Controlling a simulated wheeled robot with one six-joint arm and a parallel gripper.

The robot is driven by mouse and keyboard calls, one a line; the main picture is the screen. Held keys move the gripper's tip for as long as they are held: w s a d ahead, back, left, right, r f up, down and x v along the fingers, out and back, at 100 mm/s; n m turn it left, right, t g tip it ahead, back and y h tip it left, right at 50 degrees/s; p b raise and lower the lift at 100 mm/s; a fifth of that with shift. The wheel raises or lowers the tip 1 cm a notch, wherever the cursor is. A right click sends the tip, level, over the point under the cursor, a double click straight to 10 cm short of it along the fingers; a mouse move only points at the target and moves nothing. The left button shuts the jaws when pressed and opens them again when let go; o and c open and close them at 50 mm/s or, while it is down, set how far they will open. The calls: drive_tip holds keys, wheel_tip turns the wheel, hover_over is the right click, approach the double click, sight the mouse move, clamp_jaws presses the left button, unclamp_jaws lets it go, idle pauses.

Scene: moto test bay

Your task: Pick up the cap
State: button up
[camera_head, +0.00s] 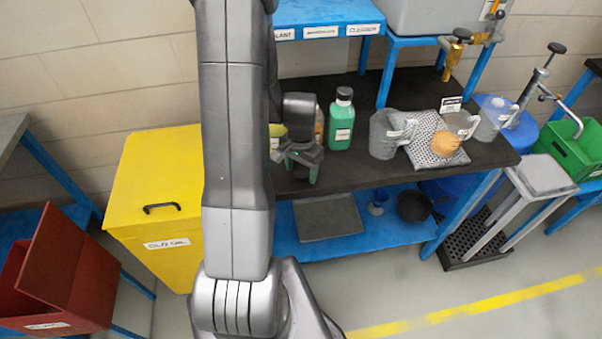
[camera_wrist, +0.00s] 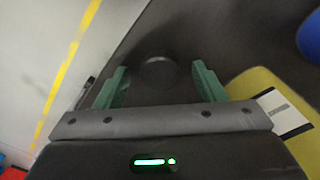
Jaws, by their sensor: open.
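A dark round cap (camera_wrist: 158,72) lies on the black bench top in the wrist view, between the two green fingers of my gripper (camera_wrist: 158,76). The fingers are apart, with a gap on each side of the cap. In the head view my gripper (camera_head: 300,166) is low over the left front part of the black bench (camera_head: 365,172). I cannot make out the loose cap there; my gripper likely hides it. How high the fingers are above the bench is hard to tell.
A green bottle (camera_head: 341,122) with a black top stands right of my gripper. A yellow container (camera_wrist: 268,118) is close to the right finger. A yellow bin (camera_head: 150,190) is left of the bench.

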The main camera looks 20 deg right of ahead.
drive_tip(key=c, duration=1)
